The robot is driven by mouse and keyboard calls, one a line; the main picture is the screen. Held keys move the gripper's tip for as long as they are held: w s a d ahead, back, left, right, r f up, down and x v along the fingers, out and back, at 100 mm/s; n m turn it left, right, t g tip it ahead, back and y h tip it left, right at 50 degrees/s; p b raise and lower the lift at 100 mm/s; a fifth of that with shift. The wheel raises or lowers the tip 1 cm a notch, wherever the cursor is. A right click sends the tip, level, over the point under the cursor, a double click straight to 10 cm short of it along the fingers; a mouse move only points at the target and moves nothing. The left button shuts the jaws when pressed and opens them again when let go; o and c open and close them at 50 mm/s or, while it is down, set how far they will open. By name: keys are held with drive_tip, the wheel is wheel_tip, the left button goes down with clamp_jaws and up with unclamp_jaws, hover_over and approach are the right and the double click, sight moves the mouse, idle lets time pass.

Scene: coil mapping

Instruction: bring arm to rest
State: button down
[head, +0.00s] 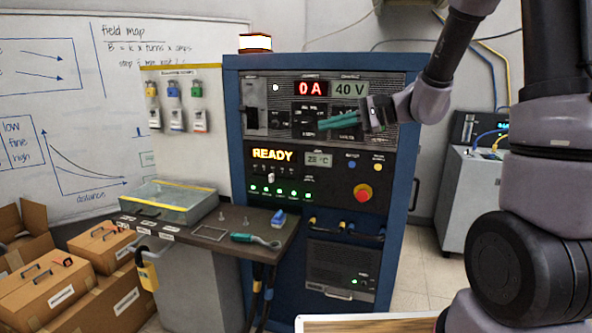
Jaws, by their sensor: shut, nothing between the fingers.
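My gripper (372,115) is raised in front of the upper panel of a blue control cabinet (233,150), at the end of my arm (448,55). It points left, its fingers are shut, and it holds nothing. It covers part of the panel just under the displays. The red display (311,88) reads 0 A and the green display (349,88) reads 40 V. An amber sign (272,154) reads READY.
A shelf (215,234) in front of the cabinet holds a clear box (168,203), a teal-handled tool (255,240) and a blue item (278,218). Cardboard boxes (45,290) fill the lower left. A grey unit (468,195) stands at the right. Tagged padlocks (174,90) hang on a board.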

drive_tip(key=s+d+r+n+t+h, duration=0.1)
drive_tip(key=s+d+r+n+h, duration=0.1)
drive_tip(key=s+d+h, duration=0.4)
drive_tip(key=s+d+r+n+t+h, duration=0.1)
drive_tip(key=s+d+r+n+h, duration=0.2)
drive_tip(key=s+d+h, duration=0.3)
drive_tip(key=s+d+r, duration=0.1)
drive_tip(key=s+d, duration=0.3)
drive_tip(key=s, duration=0.3)
drive_tip(key=shift+s+r+n+t, duration=0.25)
drive_tip(key=shift+r+n+t, duration=0.05)
drive_tip(key=shift+r, duration=0.05)
